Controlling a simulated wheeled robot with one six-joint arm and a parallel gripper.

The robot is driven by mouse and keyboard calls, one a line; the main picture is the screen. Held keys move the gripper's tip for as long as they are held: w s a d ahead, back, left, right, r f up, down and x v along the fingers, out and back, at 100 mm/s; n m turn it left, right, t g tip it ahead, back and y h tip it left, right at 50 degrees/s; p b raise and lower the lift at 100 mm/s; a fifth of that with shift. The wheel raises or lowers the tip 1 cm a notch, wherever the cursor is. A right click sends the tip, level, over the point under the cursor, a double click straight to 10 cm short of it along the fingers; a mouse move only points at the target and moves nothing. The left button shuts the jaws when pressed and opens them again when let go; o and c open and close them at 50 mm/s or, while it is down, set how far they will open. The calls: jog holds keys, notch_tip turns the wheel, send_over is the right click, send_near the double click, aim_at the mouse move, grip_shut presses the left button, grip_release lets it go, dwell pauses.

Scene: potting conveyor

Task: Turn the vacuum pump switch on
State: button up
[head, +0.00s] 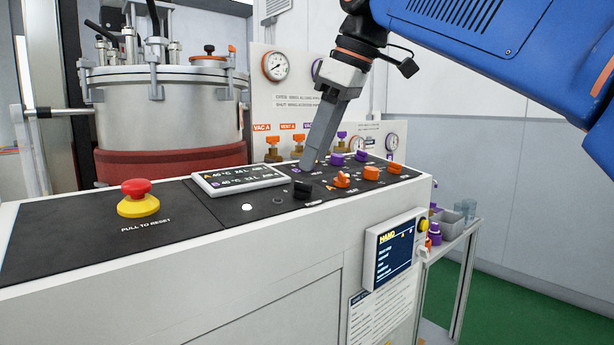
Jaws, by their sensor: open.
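My gripper (307,164) reaches down to the control panel (105,218) on top of the white cabinet. Its grey fingers line up in this view, and their tips are at or just above the panel surface; contact cannot be told. No knob shows between the fingers. Just in front of the tips is a black knob (303,190). To the right are orange knobs (342,180) and purple knobs (337,159).
A red emergency stop button (137,188) on a yellow base stands at the panel's left. A display (240,179) lies left of my gripper. Behind are a steel vessel (165,115) and a gauge board (262,105) with valves. A screen (394,248) hangs on the cabinet's side.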

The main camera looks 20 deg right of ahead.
aim_at(307, 184)
jog(key=shift+x, duration=2.85)
jog(key=c, duration=1)
